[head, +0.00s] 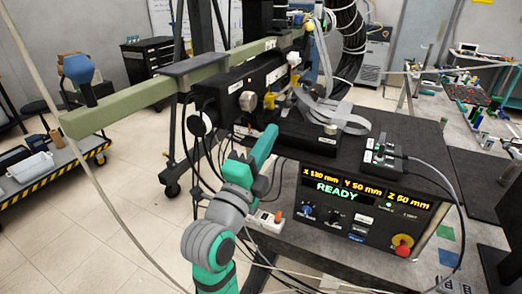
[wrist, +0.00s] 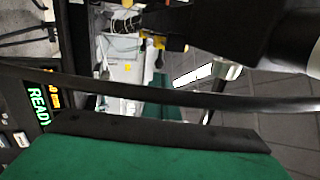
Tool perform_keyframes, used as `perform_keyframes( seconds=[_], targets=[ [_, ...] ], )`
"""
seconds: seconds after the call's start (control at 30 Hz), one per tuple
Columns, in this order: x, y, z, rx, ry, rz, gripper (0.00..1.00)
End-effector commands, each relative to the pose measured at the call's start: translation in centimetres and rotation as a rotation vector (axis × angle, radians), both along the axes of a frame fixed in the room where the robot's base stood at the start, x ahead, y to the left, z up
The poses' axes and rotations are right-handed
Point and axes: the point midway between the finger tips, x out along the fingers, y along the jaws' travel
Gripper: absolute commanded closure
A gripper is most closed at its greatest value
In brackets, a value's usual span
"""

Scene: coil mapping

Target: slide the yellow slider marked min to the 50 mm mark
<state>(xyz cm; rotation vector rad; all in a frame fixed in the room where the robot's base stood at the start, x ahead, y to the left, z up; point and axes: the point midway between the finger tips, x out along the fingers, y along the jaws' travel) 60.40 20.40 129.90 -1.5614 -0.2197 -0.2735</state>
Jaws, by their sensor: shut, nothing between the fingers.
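My gripper (head: 268,138) is the teal end of my arm, raised in front of the black rail housing (head: 236,94) in the head view. It is shut and empty. A small yellow piece (head: 269,100) sits at the front of that housing, a little above my gripper and apart from it. No "min" label or millimetre scale can be read, so I cannot tell which is the slider. In the wrist view, green and black parts of my gripper fill the bottom, and no slider can be made out.
A green beam (head: 135,97) crosses above left. Loose cables hang around the housing. A grey ribbon cable (head: 335,112) lies on the box top. A cart (head: 50,185) stands at left.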

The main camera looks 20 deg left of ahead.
Motion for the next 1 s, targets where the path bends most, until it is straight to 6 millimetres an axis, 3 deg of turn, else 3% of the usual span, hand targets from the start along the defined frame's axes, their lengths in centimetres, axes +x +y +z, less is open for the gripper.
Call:
perform_keyframes(
  seconds=[0.2, 0.4, 1.0],
  targets=[
    [3.8, -0.3, 1.3, 0.000, 0.000, -0.003, 1.00],
    [6.0, -0.3, 1.9, -0.001, 0.000, -0.001, 1.00],
    [7.5, -0.8, 2.2, -0.001, 0.001, -0.009, 1.00]
  ],
)
